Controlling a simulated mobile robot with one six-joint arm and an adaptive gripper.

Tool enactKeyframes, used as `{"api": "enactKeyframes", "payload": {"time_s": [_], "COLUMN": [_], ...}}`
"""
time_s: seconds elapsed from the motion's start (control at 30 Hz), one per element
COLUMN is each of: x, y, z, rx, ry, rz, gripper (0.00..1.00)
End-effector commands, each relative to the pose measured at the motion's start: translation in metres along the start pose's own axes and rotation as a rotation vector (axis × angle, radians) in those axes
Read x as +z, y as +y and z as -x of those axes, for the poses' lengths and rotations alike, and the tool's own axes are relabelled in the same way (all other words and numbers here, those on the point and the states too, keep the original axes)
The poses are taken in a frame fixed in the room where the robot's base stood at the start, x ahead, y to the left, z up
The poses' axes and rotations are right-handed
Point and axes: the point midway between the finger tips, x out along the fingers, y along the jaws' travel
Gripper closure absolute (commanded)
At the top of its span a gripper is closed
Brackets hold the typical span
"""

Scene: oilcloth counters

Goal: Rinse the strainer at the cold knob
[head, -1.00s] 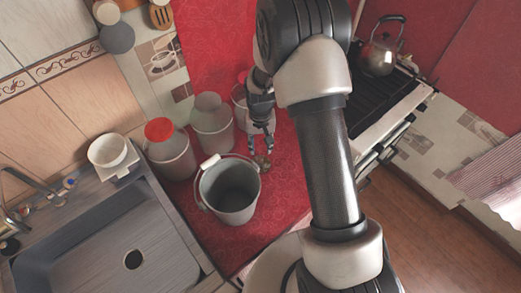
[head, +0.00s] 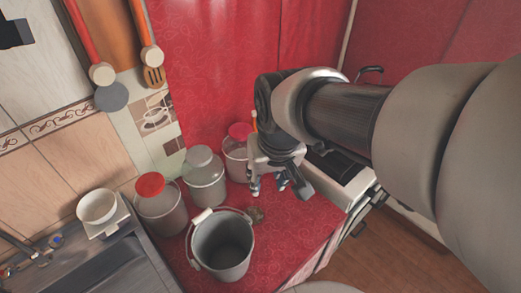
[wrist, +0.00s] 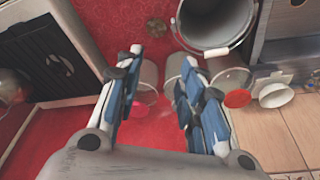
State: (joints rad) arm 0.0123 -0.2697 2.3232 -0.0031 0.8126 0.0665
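A small brownish, lobed thing (head: 256,214) lies flat on the red counter just right of the bucket, and may be the strainer; it also shows in the wrist view (wrist: 155,27). My gripper (head: 279,188) hangs above the counter, up and right of this thing. In the wrist view my gripper's (wrist: 160,85) fingers stand wide apart with nothing between them. The blue knob (head: 57,241) shows at the sink by the tap (head: 18,245), at the far left. The grey sink (head: 100,268) is partly cut off by the frame.
A grey bucket (head: 222,245) with a raised handle stands between sink and gripper. Several lidded jars (head: 160,212) line the wall. A white bowl (head: 97,206) sits by the sink. A stove (head: 340,170) is at the right. Utensils hang above (head: 111,97).

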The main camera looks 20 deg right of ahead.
Motion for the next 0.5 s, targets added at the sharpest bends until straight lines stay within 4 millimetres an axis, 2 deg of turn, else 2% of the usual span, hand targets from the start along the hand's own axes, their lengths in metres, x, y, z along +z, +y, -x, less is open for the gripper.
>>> {"api": "enactKeyframes", "payload": {"time_s": [0.03,0.1,0.23,0.4,0.5], "x": [0.015,0.035,0.067,0.090,0.095], "y": [0.000,0.001,0.003,0.004,0.004], "z": [0.015,0.030,0.046,0.052,0.053], "rx": [-0.003,-0.005,-0.007,-0.008,-0.009], "ry": [0.030,0.058,0.098,0.127,0.132], "rz": [0.012,0.028,0.053,0.070,0.074], "gripper": [0.64,0.64,0.64,0.64,0.64]}}
